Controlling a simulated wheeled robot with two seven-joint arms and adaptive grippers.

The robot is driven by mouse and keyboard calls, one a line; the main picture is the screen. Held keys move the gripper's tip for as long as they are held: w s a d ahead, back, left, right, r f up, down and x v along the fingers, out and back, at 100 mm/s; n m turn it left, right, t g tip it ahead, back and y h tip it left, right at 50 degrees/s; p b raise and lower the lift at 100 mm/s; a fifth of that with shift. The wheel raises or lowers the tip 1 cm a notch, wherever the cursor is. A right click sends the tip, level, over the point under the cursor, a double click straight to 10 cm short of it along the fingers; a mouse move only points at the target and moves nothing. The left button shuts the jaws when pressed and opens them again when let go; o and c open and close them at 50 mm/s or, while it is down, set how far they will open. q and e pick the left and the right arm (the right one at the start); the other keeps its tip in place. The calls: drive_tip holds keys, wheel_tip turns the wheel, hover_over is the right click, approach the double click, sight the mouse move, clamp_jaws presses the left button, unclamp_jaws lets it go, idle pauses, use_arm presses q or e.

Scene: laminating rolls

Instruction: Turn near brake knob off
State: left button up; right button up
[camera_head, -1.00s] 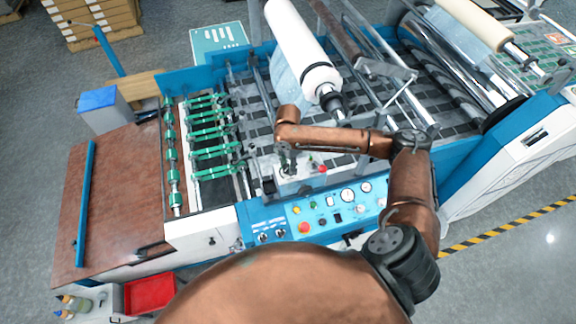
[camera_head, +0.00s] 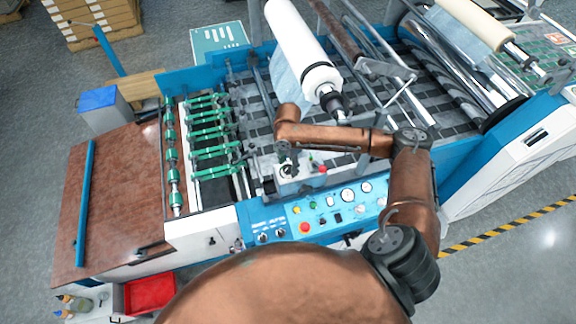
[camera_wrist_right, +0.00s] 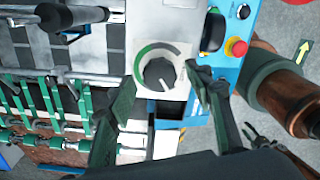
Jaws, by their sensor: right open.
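The near brake knob (camera_wrist_right: 158,73) is a round dark knob with a pale pointer line, on a light plate with a green arc scale. It shows between the two dark fingers of my right gripper (camera_wrist_right: 160,88) in the right wrist view. The fingers are open, one on each side; I cannot tell whether they touch the knob. In the head view my right gripper (camera_head: 286,164) is over a small light box (camera_head: 300,175) on the machine's near side, and the knob is hidden there. Dark claw-like parts at the wrist view's right edge may be my left gripper; its state is unclear.
The blue control panel (camera_head: 338,208) with buttons and gauges lies just in front. A red button on yellow (camera_wrist_right: 236,47) is near the right finger. A white roll (camera_head: 300,50) and green rollers (camera_head: 212,140) are nearby.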

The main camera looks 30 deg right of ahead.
sight(288, 168)
wheel_tip(288, 168, up, 12)
drive_tip(key=shift+f, duration=0.25)
idle(0.6)
